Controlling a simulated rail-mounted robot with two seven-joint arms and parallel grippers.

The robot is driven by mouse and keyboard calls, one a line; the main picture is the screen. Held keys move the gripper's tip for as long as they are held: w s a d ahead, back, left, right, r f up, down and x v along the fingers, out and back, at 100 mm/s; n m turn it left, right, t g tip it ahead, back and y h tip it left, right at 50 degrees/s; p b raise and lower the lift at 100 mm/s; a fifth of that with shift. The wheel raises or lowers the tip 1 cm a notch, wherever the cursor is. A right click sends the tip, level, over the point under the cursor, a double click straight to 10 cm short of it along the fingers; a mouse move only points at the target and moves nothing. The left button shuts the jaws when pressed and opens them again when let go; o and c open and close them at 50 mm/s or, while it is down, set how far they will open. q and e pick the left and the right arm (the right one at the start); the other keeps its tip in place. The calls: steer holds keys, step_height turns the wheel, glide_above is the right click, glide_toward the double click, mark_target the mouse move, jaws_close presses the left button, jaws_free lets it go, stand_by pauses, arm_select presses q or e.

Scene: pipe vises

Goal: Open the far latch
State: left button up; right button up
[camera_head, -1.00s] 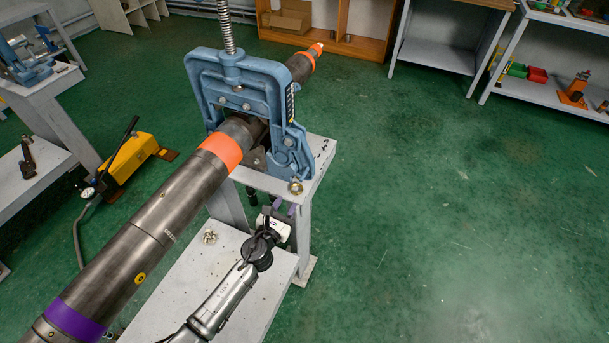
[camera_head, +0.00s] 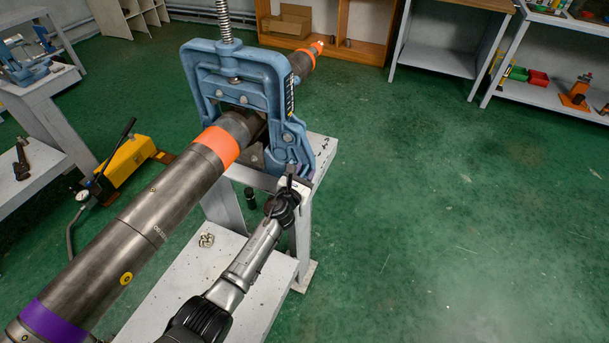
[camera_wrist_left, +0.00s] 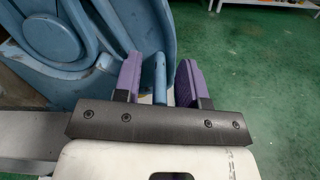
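The blue pipe vise (camera_head: 236,58) stands upright on a white bench, its yoke over a dark pipe (camera_head: 168,208) with an orange band. Its latch side (camera_head: 288,141) faces right, just beyond my left gripper (camera_head: 294,172). In the left wrist view, my left gripper (camera_wrist_left: 159,78) has its two purple fingers apart. A slim blue rod (camera_wrist_left: 160,84) stands between them, with a gap visible on either side. The large blue vise body (camera_wrist_left: 60,38) fills the upper left there. In the head view my wrist hides most of the fingers. My right gripper is not in view.
The white bench top (camera_head: 326,150) carries the vise, and a lower white shelf (camera_head: 196,282) lies beneath my left arm. A yellow hand pump (camera_head: 127,165) stands on the floor at left. The green floor at right is clear.

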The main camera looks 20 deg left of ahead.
arm_select(q)
steer(key=shift+w, duration=0.25)
jaws_close()
stand_by(0.3)
